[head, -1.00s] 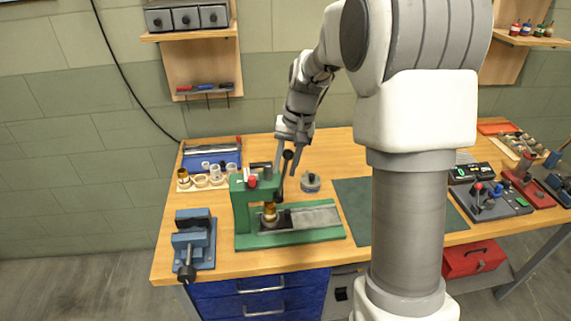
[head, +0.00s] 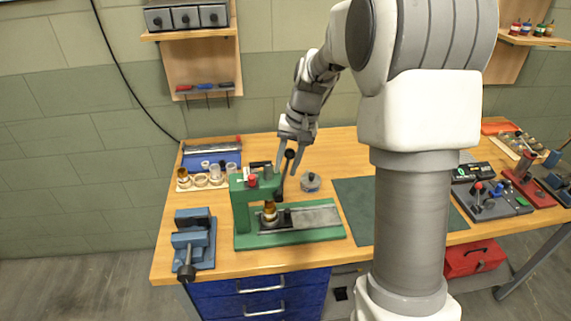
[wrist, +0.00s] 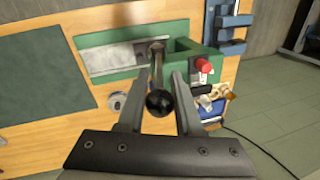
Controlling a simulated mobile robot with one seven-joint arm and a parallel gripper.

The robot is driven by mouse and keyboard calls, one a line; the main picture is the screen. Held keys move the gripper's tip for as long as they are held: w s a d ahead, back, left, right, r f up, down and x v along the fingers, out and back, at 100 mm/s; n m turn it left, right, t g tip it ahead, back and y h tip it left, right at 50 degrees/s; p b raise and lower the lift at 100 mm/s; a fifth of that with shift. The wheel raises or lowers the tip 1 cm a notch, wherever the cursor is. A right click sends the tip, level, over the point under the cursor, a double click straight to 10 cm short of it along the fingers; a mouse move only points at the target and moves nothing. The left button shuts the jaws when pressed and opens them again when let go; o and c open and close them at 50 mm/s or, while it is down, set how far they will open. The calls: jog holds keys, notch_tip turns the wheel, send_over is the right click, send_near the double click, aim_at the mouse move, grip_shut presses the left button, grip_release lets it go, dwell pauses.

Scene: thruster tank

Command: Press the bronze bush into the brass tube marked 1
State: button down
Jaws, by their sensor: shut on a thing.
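A green arbor press (head: 243,212) stands on the bench, its lever (head: 284,174) rising to a black ball knob (head: 290,154). My gripper (wrist: 158,88) is shut on this knob, which also sits between the fingers in the wrist view (wrist: 160,103). A brass-coloured part (head: 270,210) stands upright under the press ram, on the bed. I cannot tell tube from bush there, nor whether the bush is seated, and no number 1 is readable. Another brass-coloured piece (head: 183,174) stands at the left end of the pale rack.
A blue vise (head: 194,243) is left of the press. The pale rack (head: 204,185) and a blue tray (head: 225,159) lie behind it. A small grey round item (head: 311,182) sits to the right. The dark green mat (head: 355,205) is clear.

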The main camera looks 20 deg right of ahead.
jog(key=s+d+f+t+y+b, duration=0.1)
jog(key=d+f+y+b, duration=0.8)
jog(key=f+y+b, duration=0.1)
jog(key=shift+f+y, duration=0.15)
jog(key=shift+y, duration=0.75)
jog(key=shift+s+f, duration=0.15)
jog(key=shift+f, duration=0.05)
jog(key=c, duration=0.7)
grip_release()
jog(key=shift+a, duration=0.15)
jog(key=shift+o, duration=0.6)
jog(key=shift+r, duration=0.15)
jog(key=v, duration=1.7)
jog(key=shift+s+d, duration=0.2)
jog(key=shift+s, duration=0.05)
